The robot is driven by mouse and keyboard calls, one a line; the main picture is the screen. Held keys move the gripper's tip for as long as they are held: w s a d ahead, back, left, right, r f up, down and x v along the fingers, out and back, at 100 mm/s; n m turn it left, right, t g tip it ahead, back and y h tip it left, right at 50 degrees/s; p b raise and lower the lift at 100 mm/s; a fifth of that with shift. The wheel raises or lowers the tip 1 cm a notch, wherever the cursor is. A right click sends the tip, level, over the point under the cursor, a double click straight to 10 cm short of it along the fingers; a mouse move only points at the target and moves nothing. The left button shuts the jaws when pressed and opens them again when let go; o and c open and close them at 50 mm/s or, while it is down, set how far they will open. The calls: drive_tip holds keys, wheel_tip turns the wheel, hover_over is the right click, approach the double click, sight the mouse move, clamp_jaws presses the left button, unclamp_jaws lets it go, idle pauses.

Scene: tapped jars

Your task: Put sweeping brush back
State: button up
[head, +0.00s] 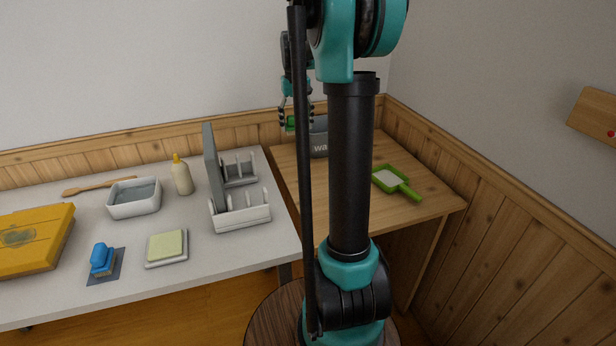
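My gripper (296,118) is at the back of the wooden table, beside and slightly above a grey bin. A small green piece (290,124) shows between its fingers, and the gripper looks shut on it. By its colour this looks like the sweeping brush, but its bristles and most of its shape are hidden behind my arm. A green dustpan (392,180) with a pale inside lies on the wooden table, its handle toward the front right. A blue brush (102,260) stands on a dark mat on the white table.
The grey bin (319,148) with lettering stands at the wooden table's (431,208) back, partly hidden by my arm. The white table (215,255) holds a rack (242,215), a bottle (183,178), a basin (133,208), a sponge on a tray (167,245) and a yellow case (35,235).

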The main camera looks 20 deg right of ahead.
sight(308, 176)
drive_tip(key=s+d+r+n, duration=0.1)
drive_tip(key=s+d+r, duration=0.2)
wheel_tip(308, 176, down, 19)
drive_tip(key=shift+f, duration=0.2)
idle(0.4)
drive_tip(key=o, duration=1)
drive_tip(key=shift+f, duration=0.1)
